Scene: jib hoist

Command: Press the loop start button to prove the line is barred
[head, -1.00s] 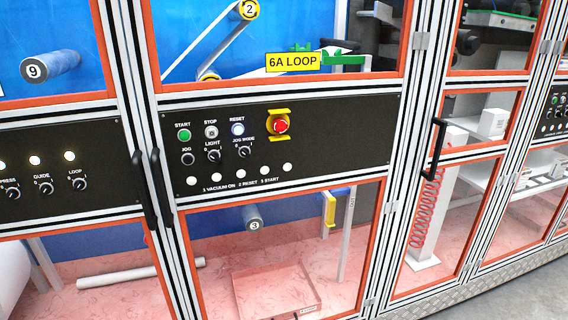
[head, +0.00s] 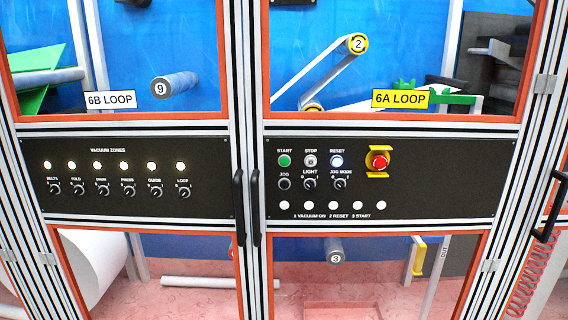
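The green START button (head: 284,160) is at the upper left of the right-hand black control panel (head: 450,185), under its START label. The STOP button (head: 309,160) and the RESET button (head: 336,160), which glows bluish white, sit to its right in the same row. A red emergency stop (head: 379,162) with a yellow guard is further right. Below are the JOG, LIGHT and JOG MODE controls and a row of white lamps. The yellow 6A LOOP sign (head: 401,99) hangs above the panel. Neither of my grippers shows in the head view.
A VACUUM ZONES panel (head: 110,200) on the left has several lit lamps above knobs. Black door handles (head: 238,206) stick out between the panels, and another handle (head: 546,222) is at the right. Orange-framed windows lie above and below. Nothing stands before the START button.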

